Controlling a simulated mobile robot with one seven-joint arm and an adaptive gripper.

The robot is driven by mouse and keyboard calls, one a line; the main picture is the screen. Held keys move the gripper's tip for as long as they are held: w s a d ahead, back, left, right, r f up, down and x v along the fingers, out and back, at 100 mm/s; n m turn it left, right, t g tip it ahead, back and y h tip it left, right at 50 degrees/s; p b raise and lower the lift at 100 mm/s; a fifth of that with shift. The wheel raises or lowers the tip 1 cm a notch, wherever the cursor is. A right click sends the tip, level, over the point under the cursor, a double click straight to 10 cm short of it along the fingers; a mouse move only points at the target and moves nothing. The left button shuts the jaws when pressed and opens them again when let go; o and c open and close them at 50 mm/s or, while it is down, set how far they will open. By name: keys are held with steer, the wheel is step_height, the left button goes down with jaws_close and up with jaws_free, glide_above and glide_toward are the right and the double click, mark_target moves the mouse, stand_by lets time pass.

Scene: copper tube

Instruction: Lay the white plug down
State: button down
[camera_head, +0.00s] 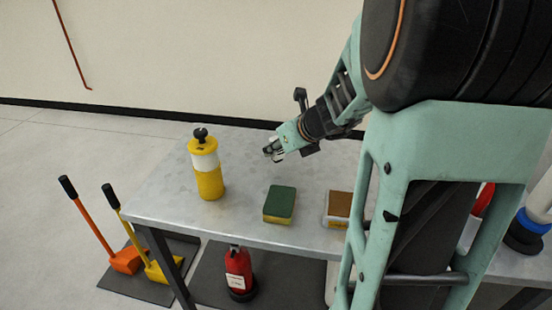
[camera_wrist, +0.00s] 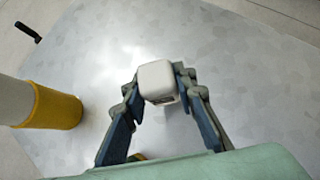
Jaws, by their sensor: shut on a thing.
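The white plug (camera_wrist: 157,80) is a small rounded white block, seen in the wrist view between my gripper's two fingertips. My gripper (camera_wrist: 158,88) is shut on it, with one finger on each side. In the head view my gripper (camera_head: 273,152) is over the back part of the grey metal table (camera_head: 240,150), right of the yellow and white bottle. The plug is hardly visible there. I cannot tell whether the plug touches the table top.
The yellow and white bottle (camera_head: 207,170) with a black top stands left of my gripper. A green and yellow sponge (camera_head: 280,204) and a brown-topped block (camera_head: 340,204) lie nearer the front edge. Bare table top surrounds my gripper. A red extinguisher (camera_head: 239,270) stands below.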

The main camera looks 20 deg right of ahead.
mark_target(281, 156)
steer(key=shift+w+f+b, duration=0.1)
steer(key=shift+f+b, duration=0.4)
steer(key=shift+f, duration=0.45)
steer(key=shift+f+b, duration=0.55)
steer(key=shift+b, duration=0.1)
steer(key=shift+f, duration=0.2)
steer(key=c, duration=1.6)
jaws_free()
